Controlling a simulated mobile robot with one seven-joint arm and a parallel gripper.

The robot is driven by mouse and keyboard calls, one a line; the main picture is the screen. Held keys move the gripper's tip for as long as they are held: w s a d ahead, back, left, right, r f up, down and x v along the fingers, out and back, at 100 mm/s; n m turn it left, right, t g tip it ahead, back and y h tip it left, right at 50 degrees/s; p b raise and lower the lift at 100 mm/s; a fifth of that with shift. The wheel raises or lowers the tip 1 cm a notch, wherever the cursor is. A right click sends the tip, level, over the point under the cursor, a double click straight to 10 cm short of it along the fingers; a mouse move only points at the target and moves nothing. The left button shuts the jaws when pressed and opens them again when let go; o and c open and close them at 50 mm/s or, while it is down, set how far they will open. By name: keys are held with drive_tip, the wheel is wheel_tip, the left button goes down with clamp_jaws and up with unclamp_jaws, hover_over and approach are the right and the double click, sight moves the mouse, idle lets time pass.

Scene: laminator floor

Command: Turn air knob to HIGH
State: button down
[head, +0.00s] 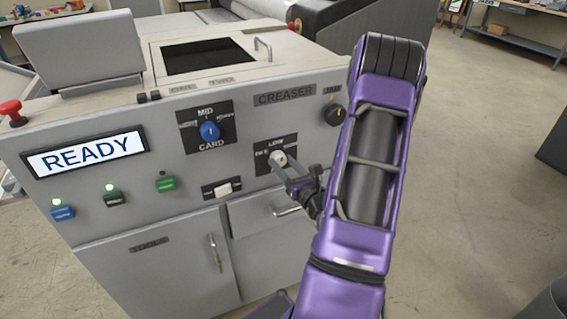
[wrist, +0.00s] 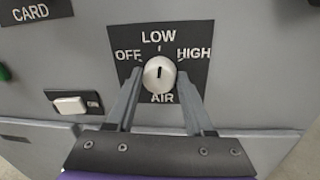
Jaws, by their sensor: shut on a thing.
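The air knob (wrist: 159,75) is a white round knob on a black plate (wrist: 188,32) marked OFF, LOW, HIGH and AIR. Its dark pointer line stands straight up, toward LOW. In the head view the knob (head: 278,158) sits on the front of the grey machine, partly behind my gripper. My gripper (wrist: 159,84) has one finger on each side of the knob and is shut on it. In the head view my gripper (head: 285,167) reaches the panel from the lower right.
A blue CARD knob (head: 209,131) points to MID, left of and above the air knob. A white rocker switch (wrist: 69,106) is at the lower left. A drawer handle (head: 288,211) is just below my gripper. A dark knob (head: 334,114) is at the upper right. The display (head: 84,155) reads READY.

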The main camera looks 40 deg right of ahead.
drive_tip(key=m+p, duration=0.2)
drive_tip(key=m, duration=0.3)
drive_tip(key=shift+m+t, duration=0.3)
drive_tip(key=shift+m, duration=0.1)
drive_tip(key=shift+a+f+m+h+p, duration=0.15)
drive_tip(key=shift+m+p, duration=0.2)
drive_tip(key=shift+m, duration=0.75)
drive_tip(key=shift+d+f+m+h+p, duration=0.15)
drive_tip(key=shift+m+p, duration=0.15)
drive_tip(key=shift+m, duration=0.8)
drive_tip(key=shift+a+r, duration=0.1)
drive_tip(key=shift+c, duration=1.4)
unclamp_jaws()
drive_tip(key=s+a, duration=0.1)
drive_tip(key=s, duration=0.7)
drive_tip(key=s+a+f+b, duration=0.1)
drive_tip(key=s+a, duration=0.1)
drive_tip(key=s, duration=0.7)
drive_tip(key=shift+f, duration=0.25)
drive_tip(key=shift+a, duration=0.15)
